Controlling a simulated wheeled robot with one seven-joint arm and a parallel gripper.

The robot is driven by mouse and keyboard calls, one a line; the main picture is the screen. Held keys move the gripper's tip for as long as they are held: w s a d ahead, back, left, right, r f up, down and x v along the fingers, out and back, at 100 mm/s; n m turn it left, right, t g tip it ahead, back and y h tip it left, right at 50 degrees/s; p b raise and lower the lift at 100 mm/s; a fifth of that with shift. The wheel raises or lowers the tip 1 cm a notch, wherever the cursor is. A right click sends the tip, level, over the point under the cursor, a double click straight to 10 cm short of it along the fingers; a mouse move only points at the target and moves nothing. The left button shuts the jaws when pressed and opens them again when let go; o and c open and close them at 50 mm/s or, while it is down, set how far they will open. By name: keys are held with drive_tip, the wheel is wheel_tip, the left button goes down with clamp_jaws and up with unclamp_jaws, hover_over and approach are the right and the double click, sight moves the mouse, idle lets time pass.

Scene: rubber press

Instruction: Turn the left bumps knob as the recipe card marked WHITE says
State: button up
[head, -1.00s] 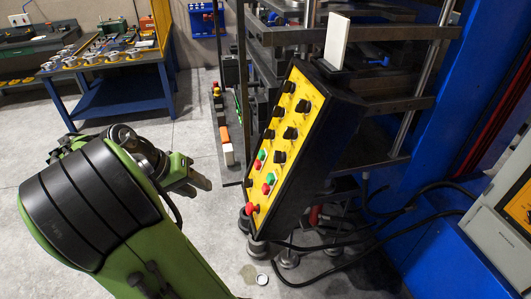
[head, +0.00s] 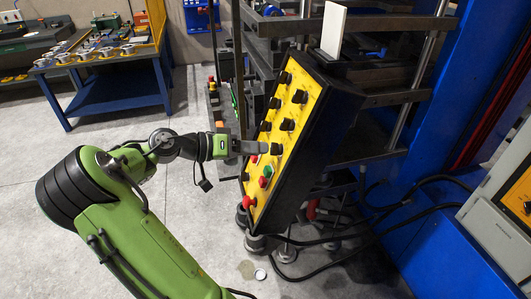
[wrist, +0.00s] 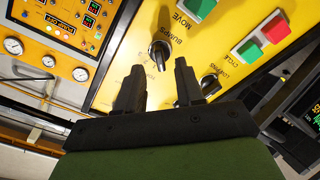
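The yellow control panel (head: 283,140) stands tilted in a black housing, with black knobs and coloured buttons. In the wrist view a black knob (wrist: 160,52) with a pale pointer mark sits beside the word BUMPS, which appears upside down. My gripper (wrist: 159,68) is open, its two black fingers pointing at that knob, just short of it or at its near edge; contact cannot be told. In the head view my gripper (head: 258,147) is at the panel's left side, at the lower knobs. A white card (head: 333,28) stands upright on top of the housing; no writing on it is readable.
A second knob (wrist: 210,86) sits close to the right finger. Green (wrist: 250,49) and red (wrist: 275,28) buttons lie further right. A panel with gauges (wrist: 45,50) is at left. Cables (head: 400,205) run behind the housing. A blue workbench (head: 110,95) stands back left.

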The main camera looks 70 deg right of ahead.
sight(271, 149)
drive_tip(key=x, duration=0.3)
drive_tip(key=shift+s+d, duration=0.1)
drive_tip(key=shift+s, duration=0.05)
drive_tip(key=shift+c, duration=0.3)
clamp_jaws()
